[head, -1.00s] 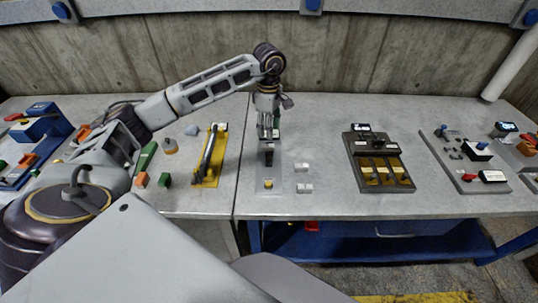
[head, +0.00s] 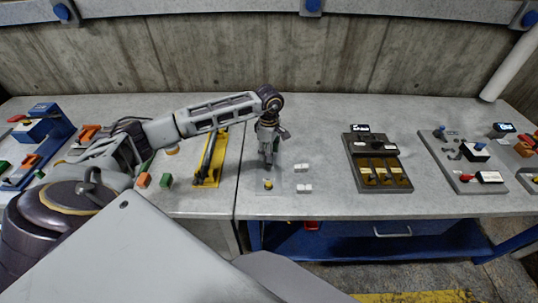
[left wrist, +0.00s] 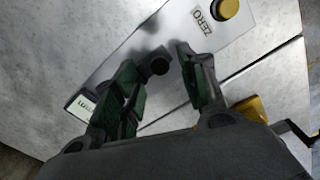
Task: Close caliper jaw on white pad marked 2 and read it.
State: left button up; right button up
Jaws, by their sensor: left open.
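The caliper station is a pale grey plate (head: 254,182) with a yellow button (head: 268,184) at its front. My left gripper (head: 269,164) points down over the plate behind the button and is open. In the left wrist view, a black round knob (left wrist: 158,64) sits between the open fingertips (left wrist: 154,60), not gripped. The yellow button (left wrist: 228,8) and the ZERO label (left wrist: 203,20) lie beyond them. A small white face with dark characters (left wrist: 82,106) is beside the left finger, unreadable. White pads (head: 302,167) and (head: 304,188) lie right of the plate; their marks are too small to read. The right gripper is not in view.
A yellow holder with a dark bar (head: 205,180) stands left of the station, with green and orange blocks (head: 143,180) beyond. A dark panel with a display (head: 380,172) and a grey board (head: 466,165) stand to the right. The bench between pads and panel is clear.

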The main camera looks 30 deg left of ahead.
pick_arm(q)
jog(key=shift+f, duration=1.3)
jog(key=shift+c, duration=0.2)
